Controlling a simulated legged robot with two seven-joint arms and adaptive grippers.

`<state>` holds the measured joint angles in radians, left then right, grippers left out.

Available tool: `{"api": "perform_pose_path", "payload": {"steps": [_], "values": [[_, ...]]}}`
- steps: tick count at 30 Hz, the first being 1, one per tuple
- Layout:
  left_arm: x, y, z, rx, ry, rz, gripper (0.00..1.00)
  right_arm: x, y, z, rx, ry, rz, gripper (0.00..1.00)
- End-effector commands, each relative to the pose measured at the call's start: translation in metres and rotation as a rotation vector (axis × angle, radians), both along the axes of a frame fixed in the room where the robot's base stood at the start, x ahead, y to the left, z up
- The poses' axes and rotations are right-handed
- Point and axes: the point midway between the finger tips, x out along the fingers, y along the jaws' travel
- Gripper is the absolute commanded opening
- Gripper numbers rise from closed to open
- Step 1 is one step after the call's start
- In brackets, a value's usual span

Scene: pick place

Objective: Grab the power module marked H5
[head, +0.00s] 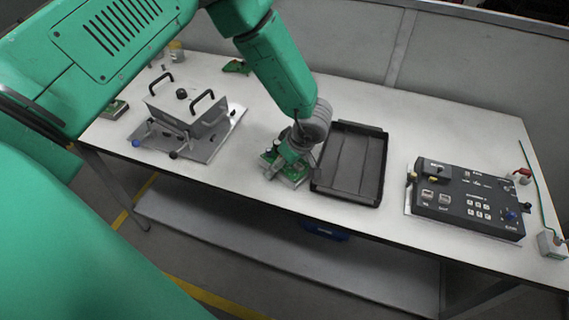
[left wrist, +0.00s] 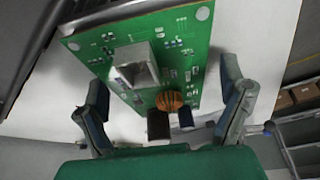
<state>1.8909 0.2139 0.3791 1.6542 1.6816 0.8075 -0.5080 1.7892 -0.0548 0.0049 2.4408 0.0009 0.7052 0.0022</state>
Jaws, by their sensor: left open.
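A green circuit board with mounted parts (head: 291,178) lies on the white table, left of the black tray. It also shows large in the left wrist view (left wrist: 190,45), with a metal block, a copper coil and dark blocks at its near edge. I cannot read any H5 marking on it. My left gripper (head: 283,163) is over the board. In the left wrist view its fingers (left wrist: 165,115) are spread apart on either side of the board's near end, with nothing gripped. My right gripper is not in view.
The empty black tray (head: 375,188) is close on the right of the gripper. A grey box with black handles (head: 203,117) stands on a plate at left. A dark control panel (head: 468,210) is at right. The table's front edge (head: 365,224) is near the board.

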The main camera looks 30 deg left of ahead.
Motion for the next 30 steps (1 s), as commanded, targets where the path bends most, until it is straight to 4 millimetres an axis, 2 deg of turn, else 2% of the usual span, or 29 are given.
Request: {"api": "perform_pose_path", "payload": {"steps": [7,11,12,13,23,26,30], "values": [[0.000,-0.001,-0.002,0.002,-0.002,-0.002,0.90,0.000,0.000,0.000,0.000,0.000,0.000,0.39],[0.001,0.001,-0.003,0.001,-0.002,-0.001,0.44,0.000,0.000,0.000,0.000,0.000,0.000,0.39],[0.001,0.001,-0.003,0.000,-0.002,-0.001,0.30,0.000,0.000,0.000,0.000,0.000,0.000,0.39],[0.001,0.001,-0.003,0.000,-0.002,-0.001,0.24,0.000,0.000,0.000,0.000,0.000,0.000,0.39],[0.001,0.002,0.002,0.000,-0.002,0.000,0.24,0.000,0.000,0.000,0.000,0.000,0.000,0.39],[0.002,0.002,0.017,-0.002,-0.005,0.001,0.24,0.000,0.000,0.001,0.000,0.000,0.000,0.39],[0.002,0.001,0.047,-0.001,-0.007,0.001,0.24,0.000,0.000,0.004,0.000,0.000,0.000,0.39]]}}
